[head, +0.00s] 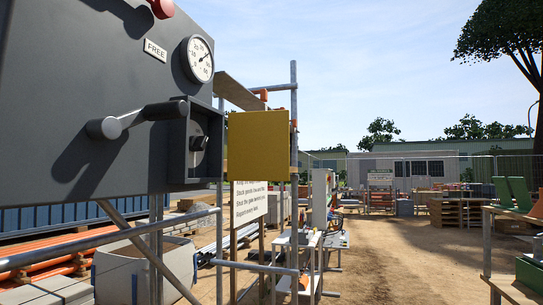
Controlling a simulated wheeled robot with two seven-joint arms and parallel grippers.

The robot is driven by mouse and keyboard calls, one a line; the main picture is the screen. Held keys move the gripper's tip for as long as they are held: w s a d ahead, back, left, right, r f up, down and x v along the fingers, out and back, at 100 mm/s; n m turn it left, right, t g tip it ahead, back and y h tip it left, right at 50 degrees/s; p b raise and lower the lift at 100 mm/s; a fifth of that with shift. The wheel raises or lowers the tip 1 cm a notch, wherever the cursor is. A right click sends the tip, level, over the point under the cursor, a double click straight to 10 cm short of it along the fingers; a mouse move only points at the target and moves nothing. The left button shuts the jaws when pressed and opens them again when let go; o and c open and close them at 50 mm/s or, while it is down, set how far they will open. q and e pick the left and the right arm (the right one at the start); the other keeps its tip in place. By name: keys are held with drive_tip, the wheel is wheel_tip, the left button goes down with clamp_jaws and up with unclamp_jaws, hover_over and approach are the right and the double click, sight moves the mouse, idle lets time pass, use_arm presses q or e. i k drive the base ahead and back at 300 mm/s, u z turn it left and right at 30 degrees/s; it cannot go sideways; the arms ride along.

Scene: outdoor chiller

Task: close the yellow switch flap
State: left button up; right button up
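The yellow switch flap (258,146) is a flat square plate, just right of a dark grey switch box on the panel. It stands open, swung out to the right, with its broad face towards me. The box (178,152) is uncovered, and a small dark rotary switch (199,143) shows in its recess. How the flap's hinge joins the box is not clear. Neither of my grippers is in view.
The grey panel (60,90) carries a round gauge (198,59), a red knob (162,8), a "FREE" label (155,50) and a protruding lever handle (108,126). Scaffold tubes (294,150) rise behind the flap. Open dirt ground (400,250) lies to the right.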

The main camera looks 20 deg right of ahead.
sight(259, 141)
drive_tip(key=z, duration=1.7)
drive_tip(key=i, duration=2.55)
drive_tip(key=u, duration=3.3)
drive_tip(key=k, duration=0.55)
drive_tip(key=u, duration=0.3)
